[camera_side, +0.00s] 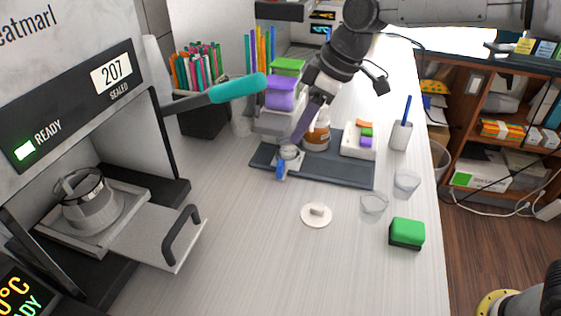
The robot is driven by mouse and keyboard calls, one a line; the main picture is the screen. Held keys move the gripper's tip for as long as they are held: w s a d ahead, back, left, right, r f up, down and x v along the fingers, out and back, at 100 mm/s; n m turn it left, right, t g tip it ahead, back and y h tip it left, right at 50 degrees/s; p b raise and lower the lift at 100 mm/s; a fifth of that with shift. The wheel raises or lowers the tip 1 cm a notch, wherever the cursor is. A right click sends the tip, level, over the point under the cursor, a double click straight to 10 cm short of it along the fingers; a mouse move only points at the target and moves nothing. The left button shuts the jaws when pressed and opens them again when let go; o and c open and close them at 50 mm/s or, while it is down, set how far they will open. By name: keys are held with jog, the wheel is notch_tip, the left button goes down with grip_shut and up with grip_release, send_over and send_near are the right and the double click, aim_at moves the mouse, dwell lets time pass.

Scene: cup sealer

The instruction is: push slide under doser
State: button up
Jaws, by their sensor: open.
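A dark grey base board (345,178) lies on the table at the middle. At its left front is a small pale slide (291,162) with a round metal cup on it and a blue tab (281,170) pointing toward the camera. Right behind it stands an amber and white container (317,137), which may be the doser; my arm partly covers it. My gripper (302,133) reaches down from the upper right, its dark finger close above the metal cup. Its jaws are open. Contact with the slide cannot be told, and the second finger is not clearly visible.
A white block with coloured pieces (359,140) sits on the board's right. Purple and green blocks (281,92) stand behind left. The sealer's teal lever (238,88) juts toward them. Clear cups (374,204), a white lid (316,214) and a green block (407,232) stand in front.

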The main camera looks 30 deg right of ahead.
aim_at(281, 162)
jog(key=x, duration=1.1)
jog(key=shift+a+f, duration=0.1)
jog(key=shift+f, duration=0.15)
grip_shut()
dwell(0.9)
